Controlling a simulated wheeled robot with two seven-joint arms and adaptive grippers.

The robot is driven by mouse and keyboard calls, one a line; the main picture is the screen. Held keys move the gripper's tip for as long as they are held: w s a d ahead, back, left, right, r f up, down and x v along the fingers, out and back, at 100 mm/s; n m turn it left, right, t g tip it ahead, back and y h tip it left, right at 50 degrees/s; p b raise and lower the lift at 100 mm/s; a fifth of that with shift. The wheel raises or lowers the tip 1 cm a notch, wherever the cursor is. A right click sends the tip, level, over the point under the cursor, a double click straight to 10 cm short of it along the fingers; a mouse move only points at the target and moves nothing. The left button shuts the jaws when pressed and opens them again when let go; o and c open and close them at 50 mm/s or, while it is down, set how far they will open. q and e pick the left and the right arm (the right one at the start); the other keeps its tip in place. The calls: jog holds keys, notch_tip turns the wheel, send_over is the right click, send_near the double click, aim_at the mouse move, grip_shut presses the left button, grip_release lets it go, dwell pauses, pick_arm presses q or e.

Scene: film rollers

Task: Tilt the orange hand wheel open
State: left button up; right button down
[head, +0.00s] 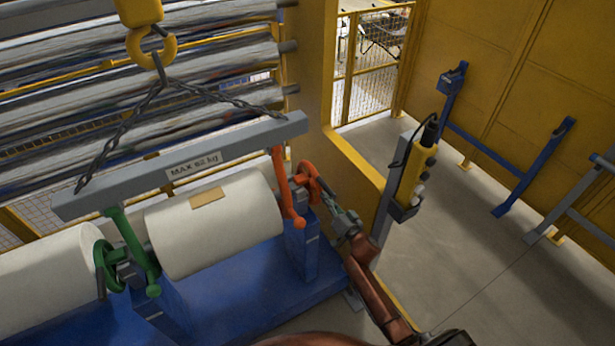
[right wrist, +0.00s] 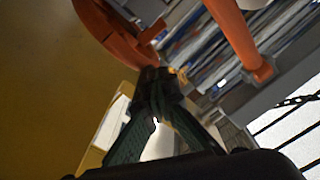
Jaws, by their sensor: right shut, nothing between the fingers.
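The orange hand wheel (head: 313,172) is mounted on a blue post at the right end of the white film roll (head: 215,222). In the right wrist view the orange hand wheel (right wrist: 108,42) fills the upper left, seen at an angle. My right gripper (head: 331,203) reaches in from the lower right, its fingertips close to the wheel's right side. In the wrist view the dark fingers of my right gripper (right wrist: 158,85) converge just below the wheel's rim, shut with nothing held. I cannot tell whether they touch the wheel. My left gripper is not in view.
An orange hook arm (head: 283,185) hangs from the grey beam (head: 180,165) left of the wheel. A green wheel (head: 107,262) and green hook arm stand at the roll's left end. A yellow control pendant (head: 414,178) stands right.

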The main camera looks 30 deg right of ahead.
jog(key=shift+d+f, duration=0.2)
jog(key=shift+d, duration=0.45)
dwell(0.3)
jog(key=shift+a, duration=0.15)
jog(key=s+p, duration=0.5)
jog(key=s, duration=0.4)
jog(key=shift+a, duration=0.25)
dwell(0.4)
